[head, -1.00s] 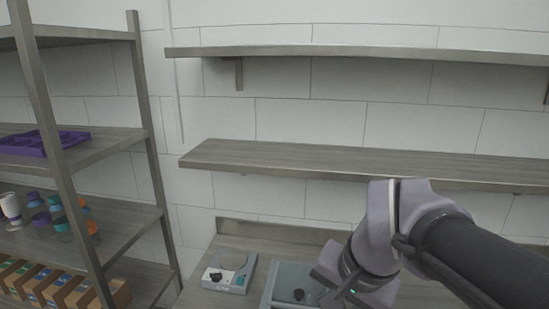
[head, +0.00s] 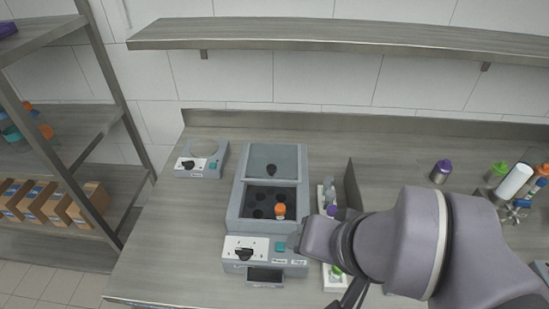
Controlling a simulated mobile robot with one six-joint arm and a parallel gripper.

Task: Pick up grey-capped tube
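A narrow white rack (head: 333,284) stands right of the grey machine, partly hidden behind my arm. At its far end is a small pale grey top (head: 328,183), possibly the grey-capped tube; it is too small to be sure. A purple cap (head: 332,210) and a green cap (head: 337,270) show nearer along the rack. My gripper (head: 294,240) is over the right front of the machine, left of the rack. My arm hides most of it, so I cannot see its fingers clearly or anything between them.
The grey machine (head: 233,222) has an open well of dark holes with an orange-capped tube (head: 280,210). A small scale-like device (head: 201,158) stands left. A purple-capped bottle (head: 441,171) stands right. The counter's left front is clear.

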